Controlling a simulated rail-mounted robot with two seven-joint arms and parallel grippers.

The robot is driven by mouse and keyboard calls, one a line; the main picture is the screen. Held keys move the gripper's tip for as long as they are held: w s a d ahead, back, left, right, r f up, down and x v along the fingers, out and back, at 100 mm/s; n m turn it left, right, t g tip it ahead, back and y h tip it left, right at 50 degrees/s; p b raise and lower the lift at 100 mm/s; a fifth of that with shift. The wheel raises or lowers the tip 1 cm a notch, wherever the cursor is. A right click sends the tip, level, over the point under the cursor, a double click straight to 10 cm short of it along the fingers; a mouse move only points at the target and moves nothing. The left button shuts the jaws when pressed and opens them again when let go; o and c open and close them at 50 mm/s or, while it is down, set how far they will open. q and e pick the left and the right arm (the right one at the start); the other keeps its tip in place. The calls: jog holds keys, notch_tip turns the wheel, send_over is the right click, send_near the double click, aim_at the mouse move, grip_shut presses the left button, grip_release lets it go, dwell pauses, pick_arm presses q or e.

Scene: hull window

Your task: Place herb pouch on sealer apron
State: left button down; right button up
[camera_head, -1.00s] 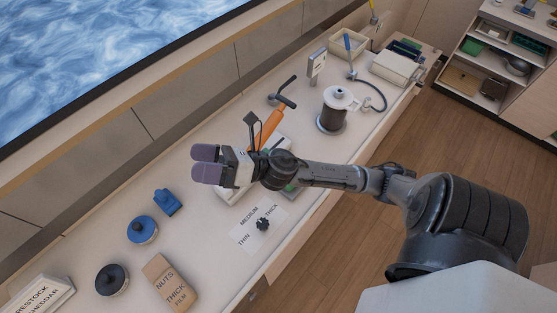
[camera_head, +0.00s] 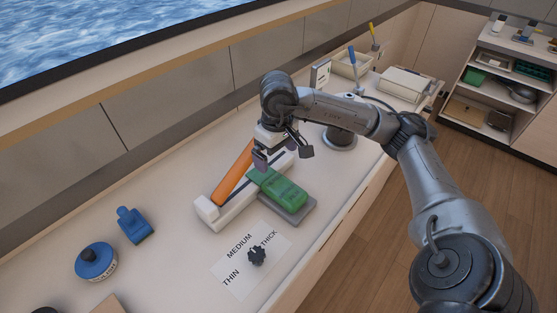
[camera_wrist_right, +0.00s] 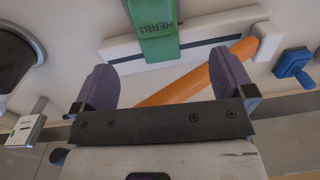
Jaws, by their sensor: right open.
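The green herb pouch (camera_head: 284,190) lies flat, mostly on the grey sealer apron (camera_head: 303,213), with one end reaching over the white sealer (camera_head: 207,212). In the right wrist view the pouch (camera_wrist_right: 154,30), marked HERBS, crosses the sealer's dark strip. The sealer's orange arm (camera_head: 233,174) is beside the pouch and also shows in the wrist view (camera_wrist_right: 200,73). My right gripper (camera_head: 261,160) points down near the pouch's sealer end. In the wrist view its purple fingers (camera_wrist_right: 164,82) are apart with no object gripped; the pouch is beyond them. My left gripper is not in view.
A dial (camera_head: 257,256) on a THIN/MEDIUM/THICK card is in front of the sealer. A blue tool (camera_head: 135,225) and a blue round container (camera_head: 95,262) stand to the left. Bare counter lies left of the sealer.

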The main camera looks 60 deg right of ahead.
aim_at(278, 183)
jog(key=shift+s+d+r, duration=0.1)
jog(key=shift+d, duration=0.3)
notch_tip(278, 183, down, 12)
jog(key=shift+f+b, duration=0.15)
jog(key=shift+b, duration=1.05)
jog(key=shift+f, duration=0.8)
jog(key=shift+c, duration=0.3)
jog(key=c, duration=0.9)
jog(key=o, duration=0.8)
jog(key=shift+o, duration=0.8)
jog(key=shift+r, duration=0.1)
